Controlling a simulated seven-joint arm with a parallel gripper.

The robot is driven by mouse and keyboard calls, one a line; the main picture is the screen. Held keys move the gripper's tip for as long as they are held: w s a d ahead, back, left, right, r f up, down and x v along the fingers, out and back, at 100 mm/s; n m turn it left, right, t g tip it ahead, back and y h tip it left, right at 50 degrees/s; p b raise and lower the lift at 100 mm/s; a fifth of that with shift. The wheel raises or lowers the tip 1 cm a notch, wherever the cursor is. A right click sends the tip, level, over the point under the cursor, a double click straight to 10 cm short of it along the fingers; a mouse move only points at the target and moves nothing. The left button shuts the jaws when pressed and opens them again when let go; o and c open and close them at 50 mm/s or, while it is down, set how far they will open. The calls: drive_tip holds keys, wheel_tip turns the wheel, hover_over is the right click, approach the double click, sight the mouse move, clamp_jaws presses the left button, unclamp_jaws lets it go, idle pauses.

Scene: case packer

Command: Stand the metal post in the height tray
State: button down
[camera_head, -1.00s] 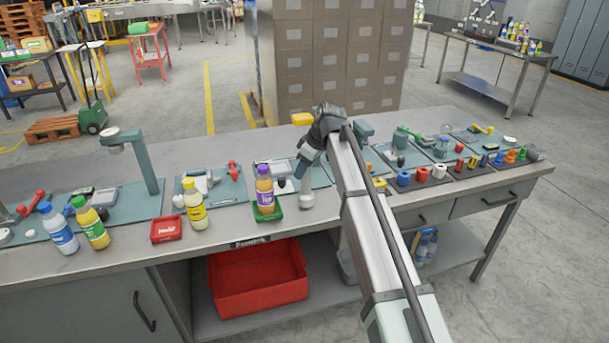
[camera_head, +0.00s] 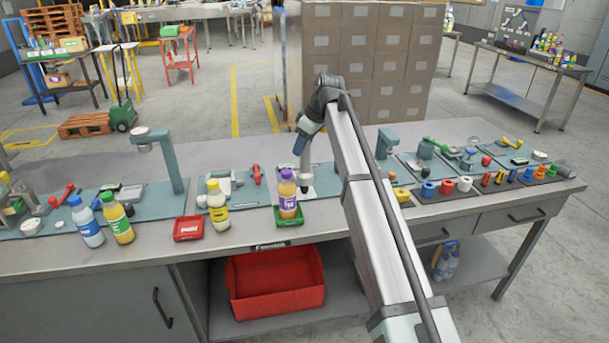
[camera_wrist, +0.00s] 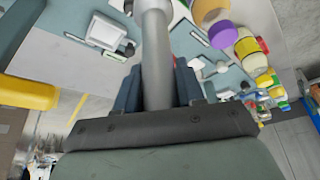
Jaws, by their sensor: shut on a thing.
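The metal post (camera_head: 306,176) is a grey cylinder with a wider pale end. It hangs roughly upright below my gripper (camera_head: 301,146) over the teal mat behind the purple-labelled bottle. In the wrist view, the dark fingers of my gripper (camera_wrist: 157,92) are closed on both sides of the post (camera_wrist: 156,62), and its pale end points away from me. Whether that end touches the mat is unclear. I cannot tell which thing is the height tray; a small green tray (camera_head: 290,221) under the bottle and a red tray (camera_head: 188,228) stand at the front.
The purple-labelled bottle (camera_head: 287,193) stands close in front of the post. A yellow bottle (camera_head: 217,206) and a teal gauge stand (camera_head: 171,163) are farther left. Coloured cylinders (camera_head: 447,187) line the right mats. A red bin (camera_head: 275,282) sits below the bench.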

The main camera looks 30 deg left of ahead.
drive_tip(key=w+a+r+m+t, duration=0.25)
drive_tip(key=w+a+m, duration=0.55)
drive_tip(key=w, duration=0.5)
wheel_tip(320, 180, down, 10)
drive_tip(key=m+t+h, duration=0.1)
drive_tip(key=shift+a+m, duration=0.4)
drive_tip(key=shift+a, duration=0.05)
drive_tip(key=shift+f, duration=0.2)
drive_tip(key=c, duration=0.7)
unclamp_jaws()
drive_tip(key=v, duration=1.2)
drive_tip(key=shift+a+r, duration=0.2)
